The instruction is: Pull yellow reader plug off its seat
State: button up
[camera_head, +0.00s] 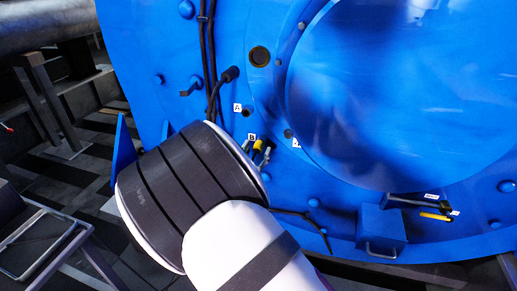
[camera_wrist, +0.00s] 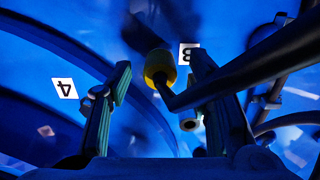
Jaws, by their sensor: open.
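The yellow reader plug (camera_head: 257,146) sits on the blue motor face beside the label B, low at the centre of the head view. In the wrist view the yellow plug (camera_wrist: 157,63) is seen with a dark bent cable running from it to the right. My gripper (camera_wrist: 161,68) is open, with one finger on each side of the plug and visible gaps between them. In the head view my gripper (camera_head: 258,151) is at the plug, partly hidden by my wrist. Whether the fingertips reach fully around the plug cannot be told. The seat behind it is hidden.
A black plug (camera_head: 230,74) with cables is on the blue face above. A label A (camera_head: 238,107) marks a small hole. A blue box (camera_head: 381,229) with a handle and a yellow item (camera_head: 436,217) are at the lower right. A grey frame (camera_head: 40,240) stands at left.

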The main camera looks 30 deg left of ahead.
aim_at(257, 150)
jog(key=shift+w+a, duration=0.15)
jog(key=shift+w, duration=0.55)
jog(key=shift+b, duration=0.3)
dwell(0.8)
grip_shut()
jog(key=shift+s, duration=0.15)
jog(key=shift+p+v, duration=0.4)
jog(key=shift+v, duration=2.5)
